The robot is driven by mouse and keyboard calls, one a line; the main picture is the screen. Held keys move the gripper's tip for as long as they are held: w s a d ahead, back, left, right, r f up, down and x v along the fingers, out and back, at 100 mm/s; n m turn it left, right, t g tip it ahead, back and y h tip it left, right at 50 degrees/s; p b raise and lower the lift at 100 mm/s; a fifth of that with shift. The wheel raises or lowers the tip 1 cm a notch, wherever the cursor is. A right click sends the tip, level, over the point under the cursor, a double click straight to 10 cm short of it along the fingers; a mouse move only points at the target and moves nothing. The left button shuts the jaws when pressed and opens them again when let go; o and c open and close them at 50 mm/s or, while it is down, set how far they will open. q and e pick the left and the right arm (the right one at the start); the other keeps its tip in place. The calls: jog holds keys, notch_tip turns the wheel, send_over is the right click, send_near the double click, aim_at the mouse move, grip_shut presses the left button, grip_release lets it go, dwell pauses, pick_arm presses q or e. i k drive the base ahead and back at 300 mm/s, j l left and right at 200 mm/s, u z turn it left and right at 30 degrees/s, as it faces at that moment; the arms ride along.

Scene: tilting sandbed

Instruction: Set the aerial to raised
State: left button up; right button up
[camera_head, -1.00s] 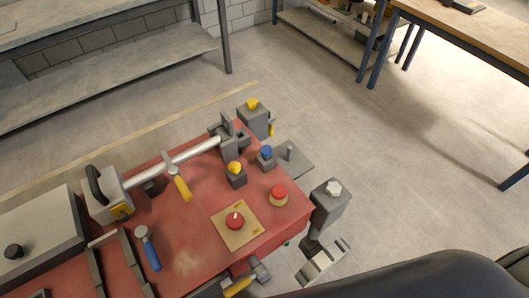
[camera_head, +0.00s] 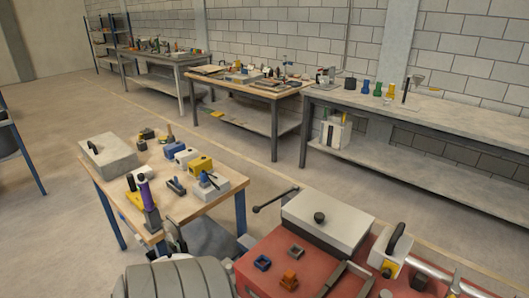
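A thin dark rod (camera_head: 276,199) with a ball end sticks out slantwise at the left of a grey box (camera_head: 328,221) with a black knob, by the red bench (camera_head: 262,279). I cannot tell whether this rod is the aerial; nothing else in view is clearly one. Grey ribbed parts of my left arm fill the bottom left. Dark parts (camera_head: 177,236) above them may be my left gripper, but its fingers cannot be made out. My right gripper is not in view.
A wooden table (camera_head: 190,209) at left holds a grey case (camera_head: 108,156), a purple-handled tool (camera_head: 147,194) and several blocks. On the red bench are a blue ring (camera_head: 263,263), an orange piece (camera_head: 289,279) and a black-handled box (camera_head: 390,250). Benches line the wall; the floor between is clear.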

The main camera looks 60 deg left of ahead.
aim_at(256, 209)
jog(key=k+u, duration=0.15)
jog(key=u, duration=0.25)
jog(key=k+l+u, duration=0.1)
jog(key=u, duration=0.3)
jog(key=k+u, duration=0.2)
jog(key=u, duration=0.75)
